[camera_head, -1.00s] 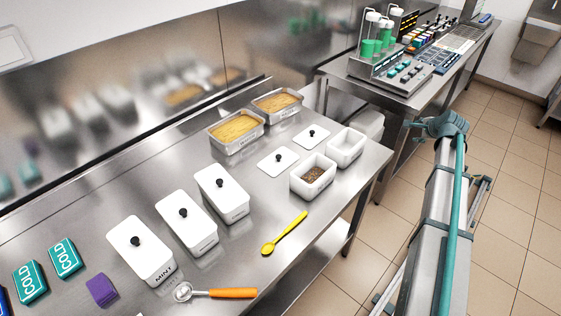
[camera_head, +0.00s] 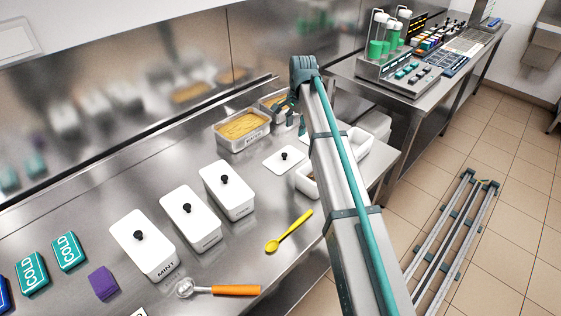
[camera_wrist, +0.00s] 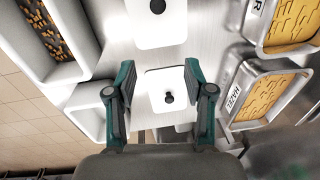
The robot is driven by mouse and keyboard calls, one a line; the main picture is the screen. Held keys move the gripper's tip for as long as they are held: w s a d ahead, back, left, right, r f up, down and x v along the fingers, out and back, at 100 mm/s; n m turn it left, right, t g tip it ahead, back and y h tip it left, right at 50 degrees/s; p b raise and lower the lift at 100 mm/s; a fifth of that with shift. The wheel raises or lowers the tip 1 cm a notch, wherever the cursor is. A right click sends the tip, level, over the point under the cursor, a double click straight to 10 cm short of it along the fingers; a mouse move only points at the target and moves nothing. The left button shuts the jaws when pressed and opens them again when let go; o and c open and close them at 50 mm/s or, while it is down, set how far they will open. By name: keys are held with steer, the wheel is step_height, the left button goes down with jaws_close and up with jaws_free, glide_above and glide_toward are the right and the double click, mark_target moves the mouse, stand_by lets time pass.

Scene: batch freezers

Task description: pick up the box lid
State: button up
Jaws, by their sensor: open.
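Two small white square lids with black knobs lie on the steel table. The nearer lid (camera_head: 283,161) is in plain view in the head view and shows at the top of the wrist view (camera_wrist: 172,30). The farther lid (camera_wrist: 155,83) shows between my fingers in the wrist view, its knob a little below the fingertips. My arm mostly hides it in the head view. My gripper (camera_wrist: 160,72) is open and empty above this lid; it also shows in the head view (camera_head: 291,112). I cannot tell the exact height.
White open boxes (camera_head: 306,182) stand right of the lids; one holds brown bits (camera_wrist: 50,38). Metal tins of yellow filling (camera_head: 242,144) stand on the other side. Lidded white tubs (camera_head: 191,219), a yellow spoon (camera_head: 290,232) and an orange-handled scoop (camera_head: 222,290) lie nearer.

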steer(key=s+a+n, duration=0.1)
steer(key=s+a, duration=0.1)
steer(key=a, duration=0.2)
steer(key=g+p, duration=0.1)
glide_above(284, 154)
steer(key=shift+h, duration=0.4)
step_height(284, 154, down, 6)
steer(key=shift+s+a+r, duration=0.1)
steer(key=shift+s+r, duration=0.05)
steer(key=shift+r, duration=0.1)
steer(key=shift+w+d+f+p, duration=0.15)
steer(key=shift+f+p, duration=0.45)
steer(key=shift+f, duration=0.85)
steer(key=shift+w+d+f+p, duration=0.1)
steer(key=shift+f+p, duration=0.5)
steer(key=shift+f, duration=0.8)
jaws_close()
